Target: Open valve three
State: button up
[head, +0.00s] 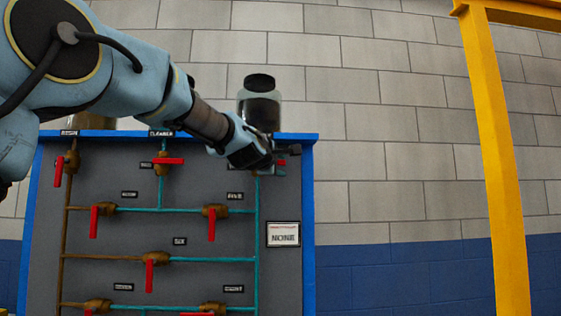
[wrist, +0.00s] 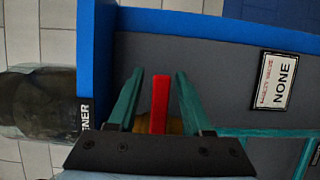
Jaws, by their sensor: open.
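My gripper (head: 278,160) is at the top right of the valve panel, in front of the valve below the right-hand jar. In the wrist view its two teal fingers (wrist: 160,74) are open, one on each side of a red valve handle (wrist: 159,105). A small gap shows on both sides of the handle. The handle also shows as a red bit in the head view (head: 282,162), pointing right across the vertical teal pipe. This valve's number label is hidden, so I cannot read whether it is valve three. Its brass body is mostly hidden by my gripper.
Other red-handled valves sit lower and left, such as those labelled five (head: 212,226) and six (head: 151,272). A dark jar (head: 260,105) stands on the panel's blue top edge. A sign reading NONE (head: 283,234) is at right. A yellow post (head: 500,170) stands further right.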

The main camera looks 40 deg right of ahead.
jog(key=shift+d, duration=0.1)
jog(key=shift+c, duration=0.3)
grip_shut()
dwell(1.1)
